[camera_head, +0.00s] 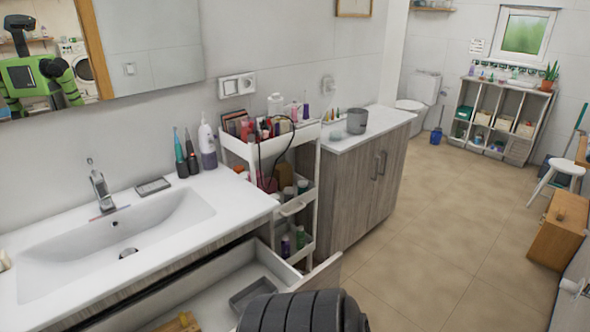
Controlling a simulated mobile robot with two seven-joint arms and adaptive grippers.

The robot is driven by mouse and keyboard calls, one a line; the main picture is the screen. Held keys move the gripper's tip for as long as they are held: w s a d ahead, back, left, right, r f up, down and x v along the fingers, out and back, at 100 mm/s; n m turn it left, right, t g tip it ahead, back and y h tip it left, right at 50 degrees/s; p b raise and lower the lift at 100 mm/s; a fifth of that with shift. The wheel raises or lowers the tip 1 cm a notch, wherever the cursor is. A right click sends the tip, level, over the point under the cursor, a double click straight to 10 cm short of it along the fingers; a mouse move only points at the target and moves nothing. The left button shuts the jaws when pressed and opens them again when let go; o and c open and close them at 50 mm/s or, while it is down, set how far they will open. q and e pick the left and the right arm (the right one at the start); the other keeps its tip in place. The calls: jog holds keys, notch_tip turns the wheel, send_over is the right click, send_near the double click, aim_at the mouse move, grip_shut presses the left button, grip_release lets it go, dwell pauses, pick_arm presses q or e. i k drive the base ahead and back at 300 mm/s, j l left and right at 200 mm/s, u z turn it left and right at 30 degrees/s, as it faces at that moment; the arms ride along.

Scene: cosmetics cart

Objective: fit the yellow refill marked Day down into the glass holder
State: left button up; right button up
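The white cosmetics cart (312,206) stands between the sink counter and the wooden cabinet. Its top tier is crowded with small bottles, tubes and boxes, and its lower shelves hold several more jars and bottles. I cannot pick out a yellow refill marked Day or a glass holder among them. The items are too small to read, and a dark cable loop crosses in front of some. Neither of my grippers is in view.
The sink counter (232,207) is at left, with a pump bottle (207,143) at the back. An open drawer (222,290) juts out below it. A grey pot (357,121) stands on the cabinet (358,185).

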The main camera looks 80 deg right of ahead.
aim_at(336, 136)
jog(key=z, duration=2)
